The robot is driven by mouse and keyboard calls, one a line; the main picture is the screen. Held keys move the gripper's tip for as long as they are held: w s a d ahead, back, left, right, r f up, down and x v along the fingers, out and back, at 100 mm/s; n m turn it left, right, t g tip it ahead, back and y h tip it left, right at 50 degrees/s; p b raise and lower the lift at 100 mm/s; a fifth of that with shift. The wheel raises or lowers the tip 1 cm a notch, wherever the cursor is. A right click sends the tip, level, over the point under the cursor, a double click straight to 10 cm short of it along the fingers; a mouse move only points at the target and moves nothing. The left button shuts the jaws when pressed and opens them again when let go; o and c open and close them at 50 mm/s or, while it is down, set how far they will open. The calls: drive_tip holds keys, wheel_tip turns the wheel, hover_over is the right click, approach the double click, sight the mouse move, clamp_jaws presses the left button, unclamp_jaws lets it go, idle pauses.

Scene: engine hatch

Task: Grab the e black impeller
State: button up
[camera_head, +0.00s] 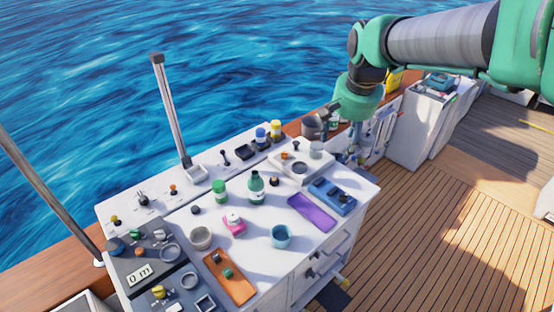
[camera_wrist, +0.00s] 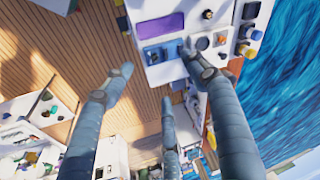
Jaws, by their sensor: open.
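No part is plainly recognisable as the black impeller. Small dark candidates on the white worktop are a round dark piece (camera_head: 196,210) at left and a dark piece with a yellowish top (camera_head: 274,181) near the middle. A dark round piece (camera_wrist: 207,14) also shows at the top of the wrist view. My gripper (camera_head: 348,130) is high beyond the worktop's right back corner, apart from these pieces. In the wrist view my gripper (camera_wrist: 160,75) has its fingers spread wide with nothing between them.
The white worktop (camera_head: 165,255) holds a green bottle (camera_head: 256,187), a teal cup (camera_head: 281,236), a purple tray (camera_head: 311,211), a blue box (camera_head: 333,196) and an orange tray (camera_head: 230,277). A metal post (camera_head: 171,110) rises at the back edge.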

drive_tip(key=w+a+f+m+g+p, duration=0.1)
drive_tip(key=w+a+f, duration=0.15)
drive_tip(key=w, duration=0.35)
drive_tip(key=w+a+f+p, duration=0.1)
drive_tip(key=w+a+f, duration=0.15)
drive_tip(key=w, duration=0.35)
drive_tip(key=m+g+p, duration=0.2)
drive_tip(key=m+p, duration=0.1)
hover_over(274, 179)
wheel_tip(274, 179, down, 26)
drive_tip(key=r, duration=0.1)
drive_tip(key=shift+f, duration=0.25)
drive_tip(key=shift+f, duration=0.1)
drive_tip(key=shift+f+p, duration=0.3)
drive_tip(key=shift+f, duration=3.9)
drive_tip(key=shift+f, duration=0.15)
drive_tip(key=shift+w+f, duration=0.15)
drive_tip(key=shift+f, duration=2.3)
